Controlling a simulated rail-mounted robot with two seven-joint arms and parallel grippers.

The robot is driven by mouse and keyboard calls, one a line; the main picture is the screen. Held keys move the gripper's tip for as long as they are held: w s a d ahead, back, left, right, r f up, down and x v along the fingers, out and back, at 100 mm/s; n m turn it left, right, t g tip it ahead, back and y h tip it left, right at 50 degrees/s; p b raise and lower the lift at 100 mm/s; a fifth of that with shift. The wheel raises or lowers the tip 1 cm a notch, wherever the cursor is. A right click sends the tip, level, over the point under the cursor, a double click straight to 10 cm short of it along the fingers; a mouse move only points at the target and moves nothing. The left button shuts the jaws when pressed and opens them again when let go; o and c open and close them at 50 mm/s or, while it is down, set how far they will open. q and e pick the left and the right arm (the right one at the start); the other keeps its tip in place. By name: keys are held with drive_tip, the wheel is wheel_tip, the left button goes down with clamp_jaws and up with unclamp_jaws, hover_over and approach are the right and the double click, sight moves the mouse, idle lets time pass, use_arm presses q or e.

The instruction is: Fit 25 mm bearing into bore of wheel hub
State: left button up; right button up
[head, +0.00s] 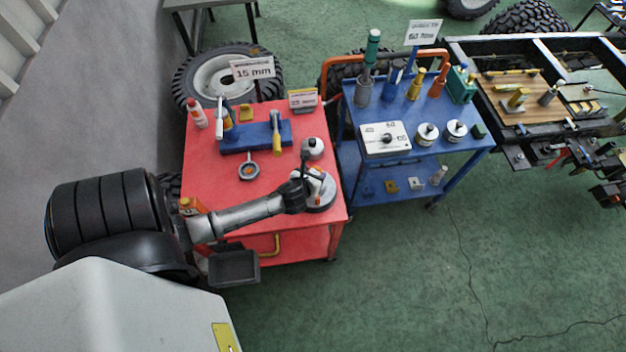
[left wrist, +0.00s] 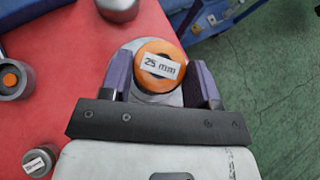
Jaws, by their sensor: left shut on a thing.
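The orange round piece labelled "25 mm" (left wrist: 152,50), which I take as the bearing, sits between the purple fingers of my left gripper (left wrist: 164,66) in the left wrist view. The gripper is shut on it. A grey round body, apparently the wheel hub (left wrist: 122,62), lies beneath the bearing; in the head view it shows at the front right of the red cart (head: 322,206). My left gripper (head: 315,186) is over it. The bore is hidden, and I cannot tell whether the bearing is inside it or above it. My right gripper is not in view.
A blue cart (head: 465,146) with tools stands close to the right. Green floor lies open in front.

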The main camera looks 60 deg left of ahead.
use_arm(q)
drive_tip(key=shift+f+b, duration=0.35)
drive_tip(key=shift+f, duration=1.6)
drive_tip(key=shift+f, duration=0.15)
